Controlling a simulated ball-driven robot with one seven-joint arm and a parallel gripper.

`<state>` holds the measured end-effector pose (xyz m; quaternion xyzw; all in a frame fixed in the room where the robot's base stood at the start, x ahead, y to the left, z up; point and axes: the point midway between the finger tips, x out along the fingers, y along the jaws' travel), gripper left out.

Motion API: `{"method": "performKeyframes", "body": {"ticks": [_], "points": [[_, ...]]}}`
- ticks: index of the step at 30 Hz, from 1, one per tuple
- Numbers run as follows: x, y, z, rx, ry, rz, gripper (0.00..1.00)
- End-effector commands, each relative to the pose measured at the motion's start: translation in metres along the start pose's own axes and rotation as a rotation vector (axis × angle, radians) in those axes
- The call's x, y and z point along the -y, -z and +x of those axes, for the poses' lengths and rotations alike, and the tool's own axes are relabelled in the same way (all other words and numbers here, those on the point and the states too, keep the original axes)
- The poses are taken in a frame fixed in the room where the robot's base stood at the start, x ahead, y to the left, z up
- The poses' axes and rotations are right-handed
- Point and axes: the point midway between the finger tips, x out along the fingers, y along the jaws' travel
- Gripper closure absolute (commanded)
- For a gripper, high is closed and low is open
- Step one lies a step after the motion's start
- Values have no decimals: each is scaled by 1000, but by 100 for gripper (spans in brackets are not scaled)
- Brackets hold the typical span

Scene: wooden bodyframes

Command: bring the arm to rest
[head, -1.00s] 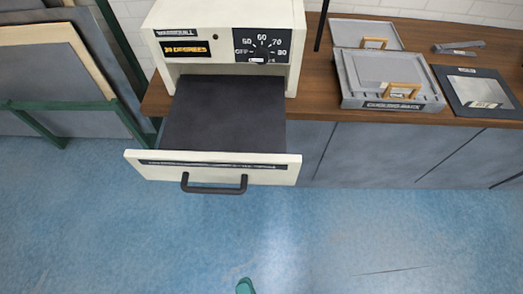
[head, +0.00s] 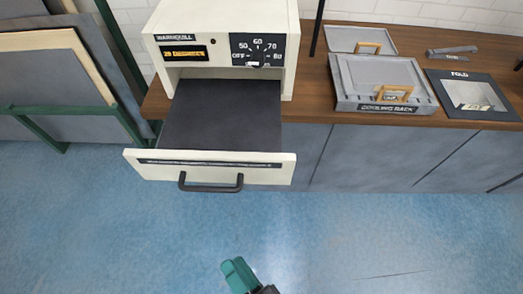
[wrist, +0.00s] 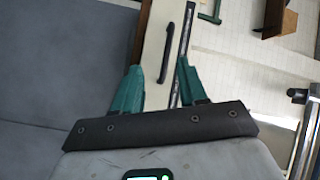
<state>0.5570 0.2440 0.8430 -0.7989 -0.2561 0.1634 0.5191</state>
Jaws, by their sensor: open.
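My gripper (head: 239,274) shows at the bottom edge of the head view as a teal finger with a dark part behind it, above the blue floor. In the wrist view both teal fingers of my gripper (wrist: 158,80) stand apart with nothing between them. The cream warming cabinet (head: 222,18) stands at the back with its drawer (head: 210,166) pulled out. The gripper is well in front of the drawer and touches nothing visible. The drawer's dark handle (wrist: 178,42) shows beyond the fingertips in the wrist view. Most of my arm is hidden.
A wooden counter (head: 318,92) runs along the wall. On it are a grey cooling rack box (head: 350,103), a lid with a wooden handle (head: 345,38), and a dark fold mat (head: 440,92). Framed panels (head: 60,85) lean at the left. The floor (head: 380,240) in front is clear.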

Motion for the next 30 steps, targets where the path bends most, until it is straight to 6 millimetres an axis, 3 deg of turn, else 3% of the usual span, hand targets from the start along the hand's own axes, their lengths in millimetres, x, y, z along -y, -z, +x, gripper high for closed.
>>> {"method": "performKeyframes", "body": {"ticks": [3,7,14,17,21,27,30], "points": [[-16,16,14,92,-71,-129,58],[-42,38,18,212,-187,-276,58],[-97,88,-8,426,-461,-482,58],[-119,115,-33,518,-602,-539,58],[-142,153,-82,649,-815,-573,58],[-152,192,-159,811,-1083,-529,58],[-150,201,-187,865,-1168,-492,58]]}}
